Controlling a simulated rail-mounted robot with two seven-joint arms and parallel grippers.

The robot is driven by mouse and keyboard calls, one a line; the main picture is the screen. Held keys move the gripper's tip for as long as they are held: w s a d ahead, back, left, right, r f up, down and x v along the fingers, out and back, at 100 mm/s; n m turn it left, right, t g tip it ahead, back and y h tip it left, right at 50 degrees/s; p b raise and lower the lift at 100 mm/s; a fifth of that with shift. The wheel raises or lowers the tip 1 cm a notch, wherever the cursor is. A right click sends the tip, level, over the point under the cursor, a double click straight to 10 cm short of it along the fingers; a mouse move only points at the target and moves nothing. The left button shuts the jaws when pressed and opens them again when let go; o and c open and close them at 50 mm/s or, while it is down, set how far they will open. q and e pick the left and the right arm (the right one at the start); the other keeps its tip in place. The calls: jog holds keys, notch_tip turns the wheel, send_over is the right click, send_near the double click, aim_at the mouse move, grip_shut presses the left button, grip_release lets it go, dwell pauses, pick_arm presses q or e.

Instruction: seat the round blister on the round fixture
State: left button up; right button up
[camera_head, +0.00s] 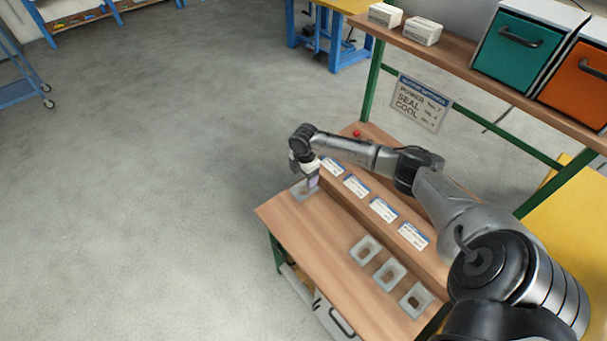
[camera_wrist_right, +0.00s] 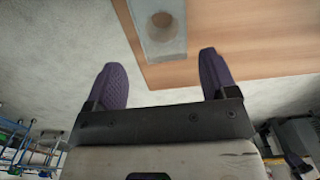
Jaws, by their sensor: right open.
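My right gripper (camera_head: 312,182) is at the far left end of the bench, close to a pale grey block-shaped fixture (camera_head: 300,190). In the right wrist view its two dark purple fingers (camera_wrist_right: 163,72) are spread with nothing between them. The fixture with a round opening (camera_wrist_right: 150,42) lies just beyond the fingertips there, partly cut off by the top edge. I cannot make out a separate round blister; a clear one in the opening cannot be told. My left gripper is not in view.
Several more pale fixtures, (camera_head: 366,250) among them, stand in a row at the bench's near end. Labelled cards (camera_head: 383,209) lie along a raised ledge behind. A sign (camera_head: 422,102) and a shelf with teal (camera_head: 515,55) and orange bins are above. The middle bench top (camera_head: 318,222) is clear.

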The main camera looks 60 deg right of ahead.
aim_at(304, 186)
notch_tip(304, 186, down, 4)
jog(key=b, duration=0.4)
jog(key=shift+s+f+b, duration=0.1)
jog(key=shift+f+b, duration=0.1)
jog(key=shift+b, duration=0.2)
jog(key=shift+a+f+b, duration=0.1)
jog(key=shift+f+b, duration=0.4)
jog(key=shift+f, duration=0.75)
jog(key=shift+c, duration=0.2)
jog(key=c, duration=0.5)
jog(key=shift+r, duration=0.2)
